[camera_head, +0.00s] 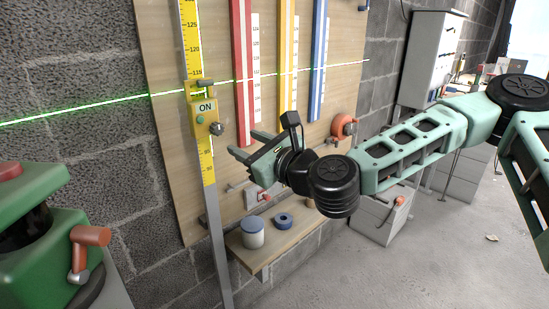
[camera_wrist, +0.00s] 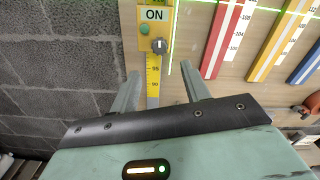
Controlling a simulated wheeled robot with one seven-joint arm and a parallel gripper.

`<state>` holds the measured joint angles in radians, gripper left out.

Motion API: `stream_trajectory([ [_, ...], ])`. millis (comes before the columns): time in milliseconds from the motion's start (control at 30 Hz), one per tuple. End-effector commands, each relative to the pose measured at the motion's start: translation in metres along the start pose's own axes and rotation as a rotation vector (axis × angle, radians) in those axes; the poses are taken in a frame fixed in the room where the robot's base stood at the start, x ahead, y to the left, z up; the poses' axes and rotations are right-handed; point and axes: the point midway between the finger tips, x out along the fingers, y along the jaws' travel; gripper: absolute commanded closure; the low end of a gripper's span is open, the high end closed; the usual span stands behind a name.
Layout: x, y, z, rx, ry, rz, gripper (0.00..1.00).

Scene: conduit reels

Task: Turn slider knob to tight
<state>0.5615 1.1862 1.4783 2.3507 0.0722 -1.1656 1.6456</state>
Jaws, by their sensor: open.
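The slider (camera_head: 203,115) is a yellow box marked ON on a yellow measuring staff (camera_head: 190,45). Its slider knob (camera_head: 216,128) is round and dark grey, on the slider's right side. In the wrist view the knob (camera_wrist: 160,46) shows a pale line pointing roughly up, beside a green button (camera_wrist: 144,30). My gripper (camera_head: 246,146) is open and empty, to the right of the knob and a little lower in the head view. In the wrist view, the knob lies beyond and between my fingertips (camera_wrist: 160,72), apart from them.
Red (camera_head: 242,70), yellow (camera_head: 288,60) and blue (camera_head: 319,60) strips stand on the wooden board (camera_head: 165,60) behind. A small shelf (camera_head: 262,258) below holds a white-grey can (camera_head: 252,232) and a blue ring (camera_head: 284,220). A green machine (camera_head: 35,240) stands at the left.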

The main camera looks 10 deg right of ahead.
Motion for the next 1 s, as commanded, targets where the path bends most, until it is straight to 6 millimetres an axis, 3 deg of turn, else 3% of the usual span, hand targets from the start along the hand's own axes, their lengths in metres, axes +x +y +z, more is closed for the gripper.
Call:
stream_trajectory([
  [200, -0.053, 0.0, -0.001, -0.001, 0.001, 0.001, 0.53],
  [633, -0.074, -0.001, -0.004, -0.001, -0.001, -0.003, 0.53],
  [1000, -0.079, 0.0, 0.0, -0.001, 0.0, -0.001, 0.53],
])
